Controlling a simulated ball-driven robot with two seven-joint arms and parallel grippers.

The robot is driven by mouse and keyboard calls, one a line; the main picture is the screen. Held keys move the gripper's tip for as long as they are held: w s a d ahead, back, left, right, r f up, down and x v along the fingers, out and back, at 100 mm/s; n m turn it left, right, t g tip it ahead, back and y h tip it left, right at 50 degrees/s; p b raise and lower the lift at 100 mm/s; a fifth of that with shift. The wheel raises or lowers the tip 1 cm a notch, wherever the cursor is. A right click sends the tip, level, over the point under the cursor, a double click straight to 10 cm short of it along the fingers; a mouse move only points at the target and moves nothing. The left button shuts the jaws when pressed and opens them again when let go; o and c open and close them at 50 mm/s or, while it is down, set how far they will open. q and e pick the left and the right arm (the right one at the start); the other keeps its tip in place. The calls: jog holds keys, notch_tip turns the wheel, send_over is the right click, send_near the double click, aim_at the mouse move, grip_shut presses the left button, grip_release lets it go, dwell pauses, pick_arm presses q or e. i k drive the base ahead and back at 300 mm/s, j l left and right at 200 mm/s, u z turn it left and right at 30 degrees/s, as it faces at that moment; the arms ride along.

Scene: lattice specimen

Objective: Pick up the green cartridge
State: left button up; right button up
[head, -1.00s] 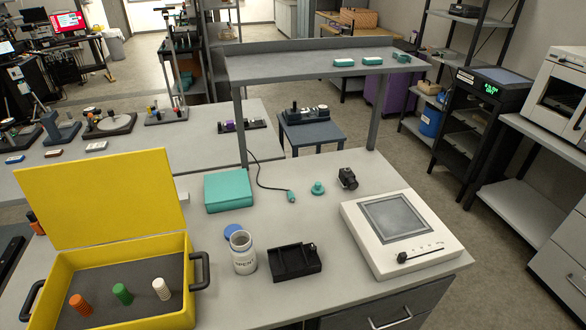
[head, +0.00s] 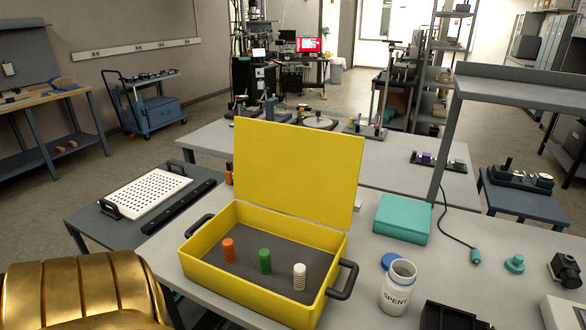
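The green cartridge (head: 265,261) stands upright in the dark foam of an open yellow case (head: 250,306) on the grey bench. It is the middle one of three ribbed cartridges. An orange cartridge (head: 229,250) stands to its left and a white cartridge (head: 299,276) to its right. The case's yellow lid (head: 297,175) stands up at the back. Neither of my grippers shows in the head view. A gold rounded part, probably mine, fills the lower left corner.
A white jar marked SPENT (head: 396,288), a blue lid (head: 390,261) and a teal box (head: 403,218) stand right of the case. A black handle (head: 343,279) juts from its right side. A perforated white plate (head: 149,191) lies on a lower table at left.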

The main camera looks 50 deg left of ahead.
aim_at(265, 254)
jog(key=u, duration=1.85)
jog(key=j+z, duration=0.1)
jog(key=z, duration=0.3)
jog(key=j+z, duration=0.1)
jog(key=z, duration=0.25)
jog(key=j+z, duration=0.15)
jog(key=z, duration=0.25)
jog(key=j+z, duration=0.2)
jog(key=j, duration=0.2)
jog(key=k+j+z, duration=0.25)
jog(key=j+z, duration=0.2)
jog(key=j, duration=0.3)
jog(key=k+j+z, duration=0.25)
jog(key=i+j, duration=0.05)
jog(key=j, duration=0.05)
